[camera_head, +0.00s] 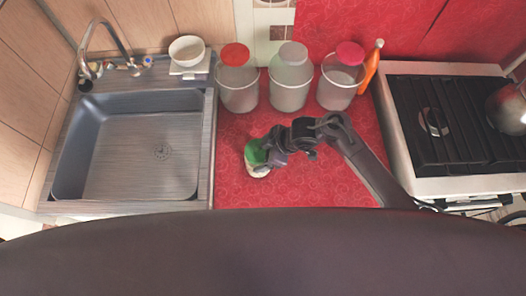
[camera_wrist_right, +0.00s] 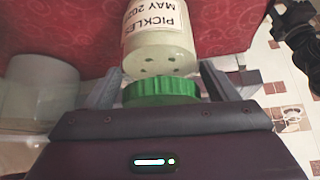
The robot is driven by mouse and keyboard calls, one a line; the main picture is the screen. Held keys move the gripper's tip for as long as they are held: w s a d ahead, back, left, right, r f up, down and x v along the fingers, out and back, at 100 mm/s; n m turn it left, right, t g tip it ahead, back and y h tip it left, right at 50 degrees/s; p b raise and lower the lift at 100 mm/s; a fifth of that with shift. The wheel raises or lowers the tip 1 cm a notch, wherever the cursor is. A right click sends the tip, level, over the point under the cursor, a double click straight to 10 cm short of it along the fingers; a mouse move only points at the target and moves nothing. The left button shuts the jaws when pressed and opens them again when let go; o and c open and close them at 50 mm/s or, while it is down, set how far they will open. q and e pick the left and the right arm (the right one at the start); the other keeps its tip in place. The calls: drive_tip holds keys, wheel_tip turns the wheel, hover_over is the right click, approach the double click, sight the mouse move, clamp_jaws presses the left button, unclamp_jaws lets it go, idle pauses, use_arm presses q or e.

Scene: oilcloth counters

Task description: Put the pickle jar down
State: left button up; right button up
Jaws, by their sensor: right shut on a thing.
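The pickle jar (camera_head: 257,170) has a green lid and a pale body. In the head view it is over the left part of the red counter, close to the sink's right edge. My right gripper (camera_head: 268,152) is shut on it at the lid end. In the right wrist view the green lid (camera_wrist_right: 161,92) sits between the two fingers, and the label reading PICKLES (camera_wrist_right: 156,17) shows beyond it. I cannot tell whether the jar's base touches the counter. My left gripper does not show in the head view.
The red patterned counter (camera_head: 310,185) is clear around the jar. Three canisters (camera_head: 290,85) with red, grey and pink lids stand at the back, beside an orange bottle (camera_head: 371,66). The sink (camera_head: 135,150) is left, the stove (camera_head: 450,120) right.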

drive_tip(key=o, duration=2)
drive_tip(key=shift+r, duration=0.25)
drive_tip(key=v, duration=1.2)
drive_tip(key=shift+s+f, duration=0.1)
drive_tip(key=shift+f, duration=0.05)
